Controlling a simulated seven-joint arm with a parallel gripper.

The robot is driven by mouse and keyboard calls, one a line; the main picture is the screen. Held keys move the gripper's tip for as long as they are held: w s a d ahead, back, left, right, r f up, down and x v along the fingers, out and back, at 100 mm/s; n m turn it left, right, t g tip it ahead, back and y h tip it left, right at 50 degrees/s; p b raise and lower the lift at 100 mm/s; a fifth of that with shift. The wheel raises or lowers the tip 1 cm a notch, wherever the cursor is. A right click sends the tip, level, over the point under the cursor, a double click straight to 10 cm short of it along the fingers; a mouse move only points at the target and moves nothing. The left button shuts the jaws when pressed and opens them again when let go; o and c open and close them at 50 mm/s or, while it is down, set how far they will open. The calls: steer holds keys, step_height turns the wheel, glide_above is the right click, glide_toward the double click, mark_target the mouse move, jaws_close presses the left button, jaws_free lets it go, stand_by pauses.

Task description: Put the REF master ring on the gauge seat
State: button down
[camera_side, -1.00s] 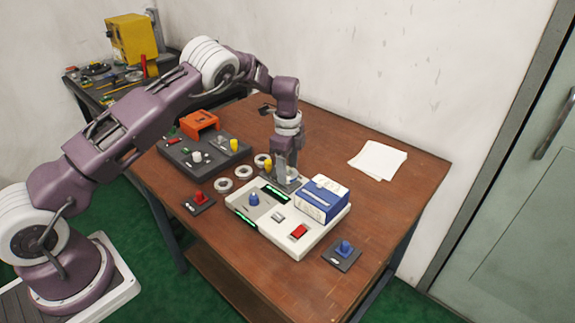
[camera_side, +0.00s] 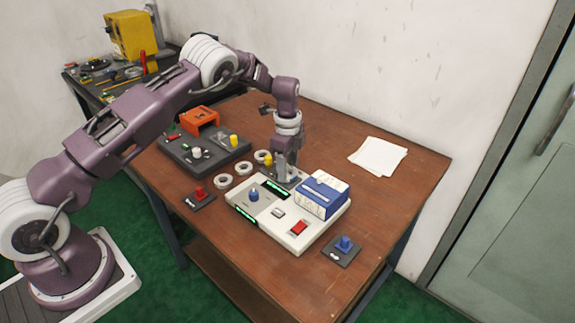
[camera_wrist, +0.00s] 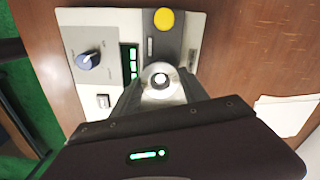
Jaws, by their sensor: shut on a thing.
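My gripper (camera_side: 285,172) is low over the far end of the white gauge unit (camera_side: 300,240). In the wrist view its fingers (camera_wrist: 159,90) are shut on a pale metal ring (camera_wrist: 160,76) with a bright centre. The ring is at the grey panel (camera_wrist: 166,46) of the unit, beside the yellow knob (camera_wrist: 164,20). The fingers hide the seat under the ring, and I cannot tell whether the ring touches it. No REF marking is readable on it. In the side view the fingers largely hide the ring.
Several loose rings (camera_side: 223,182) lie left of the unit. A blue and white box (camera_side: 322,194) stands on its right part.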

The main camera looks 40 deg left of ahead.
steer(key=shift+f, duration=0.3)
stand_by(0.4)
steer(key=c, duration=0.5)
jaws_free()
steer(key=shift+r, duration=3.75)
steer(key=s+d+r+n+t, duration=0.15)
steer(key=s+r+n, duration=0.25)
steer(key=s+r, duration=0.5)
steer(key=s+d+r+n+t, duration=0.1)
steer(key=s+d+r+n, duration=0.3)
steer(key=r, duration=0.9)
steer(key=s+d+n+t, duration=0.1)
steer(key=s+n+t, duration=0.2)
steer(key=s, duration=2.2)
steer(key=n, duration=0.3)
steer(key=shift+s+d+r+n, duration=0.2)
steer(key=shift+s+d+n, duration=0.15)
steer(key=shift+s+n, duration=0.05)
